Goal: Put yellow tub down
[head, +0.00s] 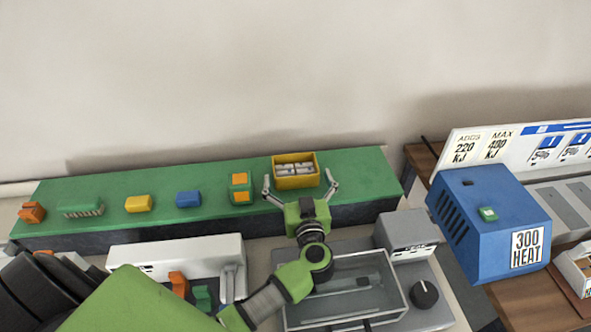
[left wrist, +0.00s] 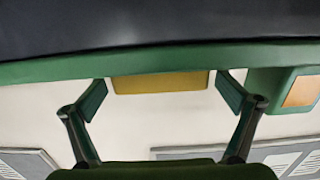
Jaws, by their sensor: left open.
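The yellow tub (head: 296,183) stands upright on the green shelf (head: 345,163) near its right part, with small grey-white pieces inside. My left gripper (head: 300,188) is open at the front of the tub, one finger to each side. In the left wrist view the shelf appears upside down along the top. There the tub (left wrist: 160,83) shows as a yellow strip against the green shelf edge, between the open fingers (left wrist: 163,95), with a gap on both sides. My right gripper is not in view.
A green-and-orange block (head: 240,188) stands just left of the tub. A blue block (head: 188,199), a yellow block (head: 138,203) and other pieces sit farther left. A clear-walled grey machine (head: 350,290) lies below my arm. A blue heater box (head: 490,220) stands right.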

